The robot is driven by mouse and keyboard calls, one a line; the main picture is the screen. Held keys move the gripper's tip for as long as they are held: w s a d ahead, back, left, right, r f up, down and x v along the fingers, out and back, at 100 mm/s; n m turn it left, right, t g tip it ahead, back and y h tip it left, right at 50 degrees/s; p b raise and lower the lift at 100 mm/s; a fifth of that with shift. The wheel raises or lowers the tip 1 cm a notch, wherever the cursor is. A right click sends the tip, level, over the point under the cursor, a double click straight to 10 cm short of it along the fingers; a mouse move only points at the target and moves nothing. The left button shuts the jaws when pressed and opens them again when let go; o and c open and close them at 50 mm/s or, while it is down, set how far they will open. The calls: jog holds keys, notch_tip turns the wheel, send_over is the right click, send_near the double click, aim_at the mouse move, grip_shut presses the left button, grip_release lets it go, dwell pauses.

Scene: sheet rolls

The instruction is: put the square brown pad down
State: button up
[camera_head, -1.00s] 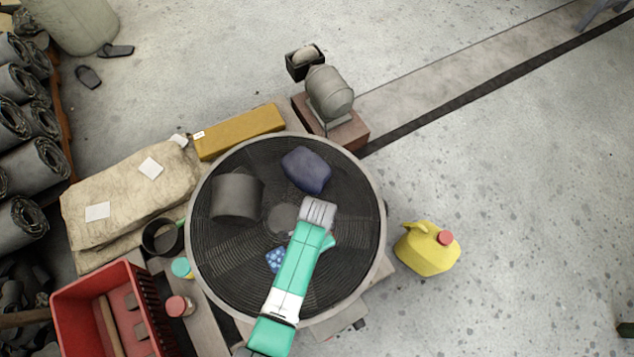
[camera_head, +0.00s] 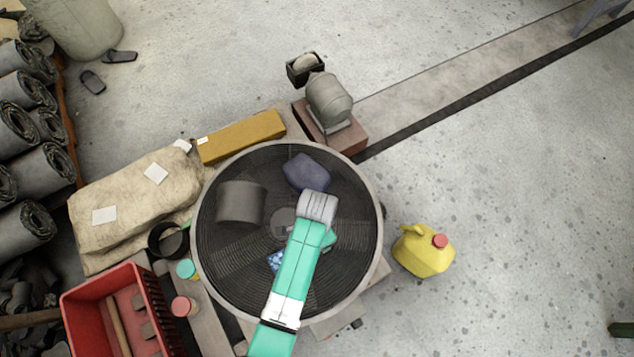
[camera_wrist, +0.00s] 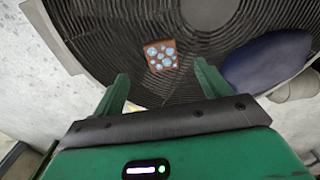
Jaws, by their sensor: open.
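The square brown pad (camera_wrist: 161,56) with light blue spots lies flat on a round black ridged surface (camera_wrist: 110,50) in the wrist view. In the head view its blue-spotted face (camera_head: 275,261) shows just left of my arm, partly covered by it. My gripper (camera_wrist: 163,84) is open, with its two green fingers spread and nothing between them. The pad lies beyond the fingertips in the wrist view, apart from them. In the head view my arm hides most of the gripper.
On the round surface also lie a dark blue cushion-like lump (camera_head: 306,173) and a dark grey roll (camera_head: 241,203). Around it stand a red crate (camera_head: 152,300), a yellow can (camera_head: 423,250), a motor (camera_head: 328,101) and a long yellow box (camera_head: 240,137). Floor at right is mostly clear.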

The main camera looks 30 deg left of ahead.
jog(key=shift+r, duration=1.25)
jog(key=w+r+t+y, duration=0.1)
jog(key=w+r+t, duration=0.3)
jog(key=w+r, duration=0.55)
jog(key=w+d+r+n+t, duration=0.1)
jog(key=w+d+r+t, duration=0.15)
jog(key=r, duration=0.75)
jog(key=w+d+r+n+t, duration=0.1)
jog(key=w+r+t, duration=0.3)
jog(key=r, duration=0.5)
jog(key=w+d+r+n+t, duration=0.1)
jog(key=w+d+r+t, duration=0.15)
jog(key=r, duration=0.75)
jog(key=s+d+r+t, duration=0.2)
jog(key=r+t, duration=0.1)
jog(key=r, duration=0.6)
jog(key=s+d+r+t, duration=0.2)
jog(key=r+t, duration=0.1)
jog(key=r, duration=0.6)
jog(key=s+d+r+n+t, duration=0.1)
jog(key=s+r+t, duration=0.2)
jog(key=s+r, duration=0.3)
jog(key=s+d+r+n+t+h, duration=0.1)
jog(key=s+d+r+t, duration=0.1)
jog(key=s+r, duration=0.4)
notch_tip(320, 180, up, 5)
jog(key=shift+s+f+n+t, duration=0.15)
jog(key=shift+n+t, duration=0.25)
jog(key=shift+t, duration=0.1)
